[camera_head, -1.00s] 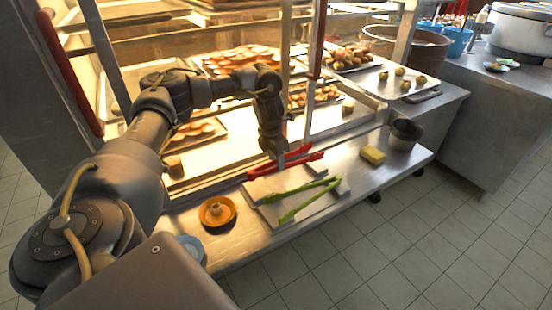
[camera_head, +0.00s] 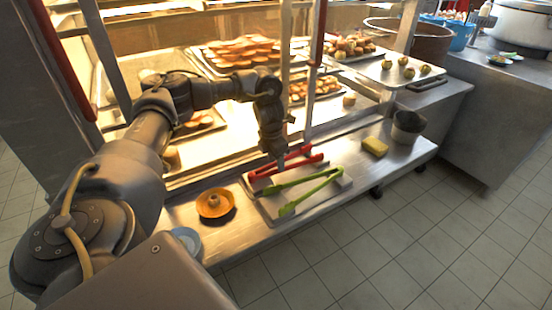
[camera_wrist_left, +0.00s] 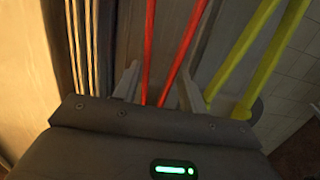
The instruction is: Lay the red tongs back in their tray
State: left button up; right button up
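The red tongs (camera_head: 302,161) lie across the back left part of a shallow metal tray (camera_head: 268,208) on the steel counter. The green tongs (camera_head: 312,190) lie in the same tray, in front of them and to the right. My left gripper (camera_head: 280,162) is low over the red tongs. In the left wrist view the two red arms (camera_wrist_left: 165,65) pass between my fingers (camera_wrist_left: 158,85), with small gaps on both sides, so it looks open. The green tongs (camera_wrist_left: 245,55) show at the right there. Whether the red tongs rest fully flat is hard to tell. My right gripper is not in view.
An orange dish (camera_head: 215,204) and a blue dish (camera_head: 187,239) are left of the tray. A yellow sponge (camera_head: 374,147) and a dark pot (camera_head: 407,127) are to its right. Glass-case posts (camera_head: 317,60) and food trays stand behind. The counter's front edge is close.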

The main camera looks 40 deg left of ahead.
pick_arm(q)
jog(key=shift+f, duration=0.1)
pick_arm(e)
jog(key=shift+r, duration=0.15)
pick_arm(q)
jog(key=o, duration=0.6)
jog(key=r+p, duration=0.1)
jog(key=r, duration=0.2)
jog(key=s+r+p, duration=0.1)
jog(key=r, duration=0.3)
jog(key=r+p, duration=0.1)
jog(key=r, duration=0.2)
jog(key=shift+s+a+r+p, duration=0.2)
jog(key=shift+r+p, duration=0.1)
jog(key=shift+r, duration=0.05)
pick_arm(e)
notch_tip(320, 180, down, 8)
jog(key=shift+s, duration=0.2)
jog(key=shift+r, duration=0.1)
